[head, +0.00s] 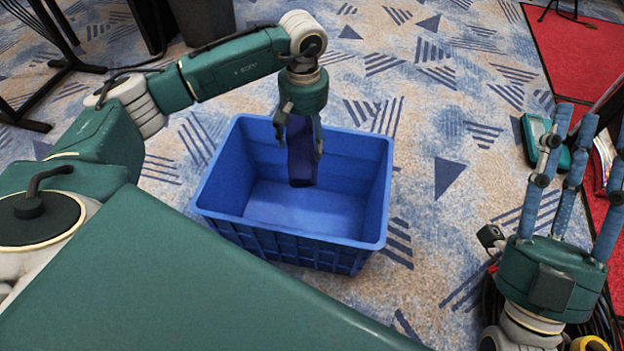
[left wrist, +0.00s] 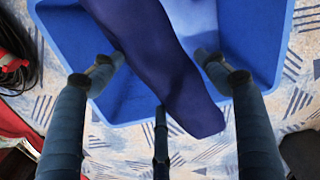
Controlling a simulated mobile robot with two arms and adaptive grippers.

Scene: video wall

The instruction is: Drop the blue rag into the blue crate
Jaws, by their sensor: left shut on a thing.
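The blue crate (head: 290,246) stands upright on the carpet in the middle of the head view, and its visible inside is bare. My left gripper (head: 300,140) points down over the crate and is shut on the dark blue rag (head: 301,165). The rag hangs down between the fingers, above the crate floor. In the left wrist view the rag (left wrist: 160,60) runs between the fingers, with the crate (left wrist: 258,40) behind it. My right gripper (head: 575,150) is at the right of the head view, its fingers apart, pointing up and empty.
A teal and grey case (head: 545,140) lies by the edge of the red carpet (head: 565,50) at the right. A grey bin (head: 205,18) and black stand legs (head: 65,65) are at the upper left. Patterned carpet is clear right of the crate.

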